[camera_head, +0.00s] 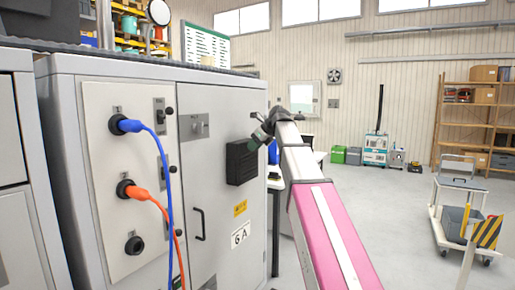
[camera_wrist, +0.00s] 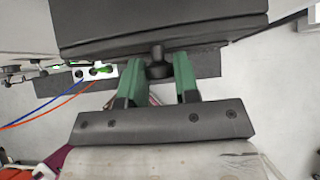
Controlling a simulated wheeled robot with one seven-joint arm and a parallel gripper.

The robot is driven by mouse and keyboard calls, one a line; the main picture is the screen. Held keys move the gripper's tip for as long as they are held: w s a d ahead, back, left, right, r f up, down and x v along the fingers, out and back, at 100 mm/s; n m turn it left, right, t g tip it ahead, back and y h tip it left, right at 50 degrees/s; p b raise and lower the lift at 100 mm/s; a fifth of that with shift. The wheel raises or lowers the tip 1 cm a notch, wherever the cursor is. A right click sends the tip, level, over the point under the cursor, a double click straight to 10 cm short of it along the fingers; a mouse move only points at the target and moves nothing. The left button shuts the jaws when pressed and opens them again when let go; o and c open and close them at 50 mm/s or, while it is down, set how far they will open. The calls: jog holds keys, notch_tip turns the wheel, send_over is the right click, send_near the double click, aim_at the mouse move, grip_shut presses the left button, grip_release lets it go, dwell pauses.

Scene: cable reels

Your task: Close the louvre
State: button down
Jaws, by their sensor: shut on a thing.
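The louvre (camera_head: 240,163) is a dark slatted box on the front of the grey cabinet's right door. In the wrist view its dark body (camera_wrist: 150,22) fills the top, with a short round knob (camera_wrist: 158,63) sticking out toward me. My gripper (camera_head: 258,140) is at the louvre's upper right edge in the head view. In the wrist view the green fingers of my gripper (camera_wrist: 159,78) stand on both sides of the knob, shut on it. The slats' angle is too small to read.
On the cabinet's left panel, a blue plug (camera_head: 125,125) and an orange plug (camera_head: 132,190) have cables hanging down. A door handle (camera_head: 200,224) is below the louvre.

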jog(key=shift+w+a+r, duration=0.25)
jog(key=c, duration=0.9)
grip_release()
jog(key=v, duration=1.1)
jog(key=shift+d+f, duration=0.2)
jog(key=shift+f, duration=0.1)
